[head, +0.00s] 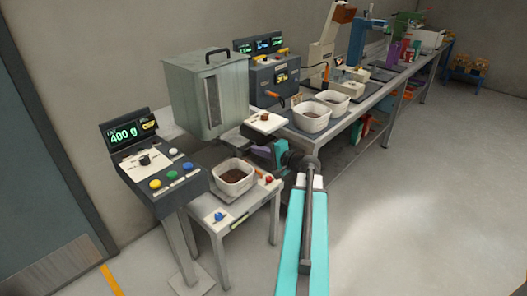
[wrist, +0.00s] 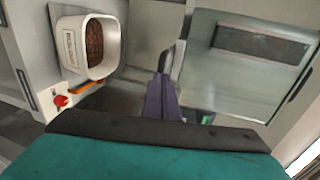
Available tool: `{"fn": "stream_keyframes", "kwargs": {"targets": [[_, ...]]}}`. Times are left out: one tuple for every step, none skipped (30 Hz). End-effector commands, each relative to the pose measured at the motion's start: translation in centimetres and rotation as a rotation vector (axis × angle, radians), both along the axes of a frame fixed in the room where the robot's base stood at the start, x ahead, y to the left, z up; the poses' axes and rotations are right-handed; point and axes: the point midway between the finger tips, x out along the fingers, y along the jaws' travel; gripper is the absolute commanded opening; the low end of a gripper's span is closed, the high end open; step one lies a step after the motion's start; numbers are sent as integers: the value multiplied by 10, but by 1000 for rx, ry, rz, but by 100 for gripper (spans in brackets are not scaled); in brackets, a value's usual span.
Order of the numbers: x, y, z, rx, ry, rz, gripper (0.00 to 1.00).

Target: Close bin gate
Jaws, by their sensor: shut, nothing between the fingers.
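The grey bin (head: 208,92) stands over the small white stand, with a handle on its lid and a dark slot in its front. In the wrist view its grey side (wrist: 240,75) fills the right. A white tub (head: 235,185) with brown material sits below the bin; it also shows in the wrist view (wrist: 104,67). My gripper (head: 257,151) is beside the tub, low at the bin's right side. Its purple fingers (wrist: 161,78) are shut and empty. I cannot clearly make out the gate or its position; the bin's underside is mostly hidden.
A control panel (head: 153,160) at left shows 400 g. A pale plate with a brown-red knob (head: 265,117) is just above my gripper. A red knob (wrist: 61,101) is on the stand. A long bench (head: 352,118) with more tubs runs back right. The floor at right is clear.

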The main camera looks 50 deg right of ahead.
Motion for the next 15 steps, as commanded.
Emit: {"fn": "stream_keyframes", "kwargs": {"targets": [[3, 0, 0, 0, 0, 1, 0], [4, 0, 0, 0, 0, 1, 0], [5, 0, -1, 0, 0, 0, 0], [5, 0, -1, 0, 0, 0, 0], [5, 0, -1, 0, 0, 0, 0], [5, 0, -1, 0, 0, 0, 0], [5, 0, -1, 0, 0, 0, 0], [5, 0, -1, 0, -1, 0, 0], [5, 0, -1, 0, -1, 0, 0], [5, 0, -1, 0, -1, 0, 0], [5, 0, -1, 0, -1, 0, 0], [5, 0, -1, 0, -1, 0, 0], [5, 0, -1, 0, 0, 0, 0], [6, 0, -1, 0, -1, 0, 0], [7, 0, -2, -1, 0, 0, 0]]}}
